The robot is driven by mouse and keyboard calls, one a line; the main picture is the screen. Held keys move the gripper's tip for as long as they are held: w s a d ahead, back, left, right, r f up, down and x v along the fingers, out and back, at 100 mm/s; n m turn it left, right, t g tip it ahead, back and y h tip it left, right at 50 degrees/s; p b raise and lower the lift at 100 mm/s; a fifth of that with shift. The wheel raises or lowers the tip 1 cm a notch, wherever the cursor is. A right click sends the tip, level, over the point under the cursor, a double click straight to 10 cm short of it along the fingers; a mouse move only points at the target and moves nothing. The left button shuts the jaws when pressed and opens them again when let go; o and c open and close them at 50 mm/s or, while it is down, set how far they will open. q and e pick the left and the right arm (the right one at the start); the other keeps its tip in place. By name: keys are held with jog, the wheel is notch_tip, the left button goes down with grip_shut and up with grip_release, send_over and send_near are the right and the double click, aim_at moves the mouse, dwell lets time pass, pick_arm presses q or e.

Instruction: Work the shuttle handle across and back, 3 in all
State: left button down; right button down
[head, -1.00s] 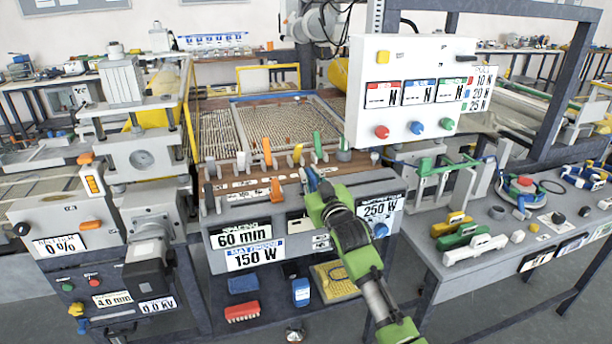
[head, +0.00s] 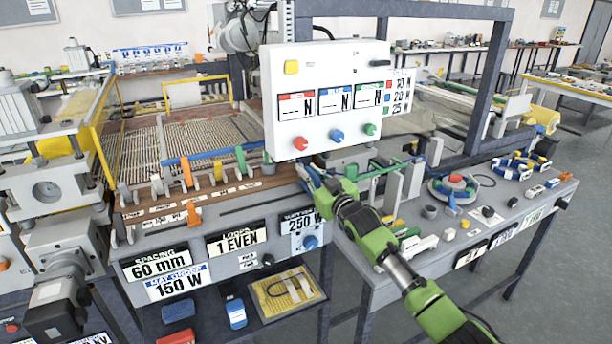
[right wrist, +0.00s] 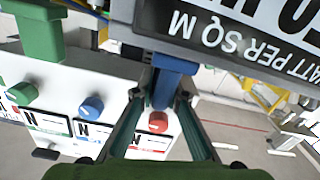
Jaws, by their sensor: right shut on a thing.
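The shuttle handle, a blue grip, shows in the right wrist view (right wrist: 174,72) between my fingers. In the head view only a small blue part of it (head: 307,174) shows at the right end of the loom bench's front edge. My right gripper (head: 318,181) is shut on it, and its two fingers (right wrist: 160,100) stand on either side of the blue grip. The mesh bed (head: 200,140) lies behind, with wires strung across it. The loops display (head: 237,242) on the bench front reads 1 EVEN. My left gripper is not in view.
A white panel (head: 325,97) with red, blue and green knobs stands just behind my right gripper. Orange and green levers (head: 187,172) line the bench edge to the left. A grey side table (head: 395,285) with clamps and a round fixture (head: 455,187) is at right.

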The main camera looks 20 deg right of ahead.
jog(key=shift+d+r, duration=0.2)
jog(key=shift+d, duration=0.1)
jog(key=c, duration=2)
grip_release()
jog(key=shift+d, duration=0.1)
jog(key=shift+c, duration=0.2)
jog(key=shift+d+f, duration=0.1)
jog(key=shift+f, duration=0.05)
jog(key=shift+s+a+f, duration=0.1)
jog(key=shift+s+a, duration=0.1)
jog(key=shift+s, duration=0.25)
jog(key=s, duration=1.1)
jog(key=shift+d, duration=0.4)
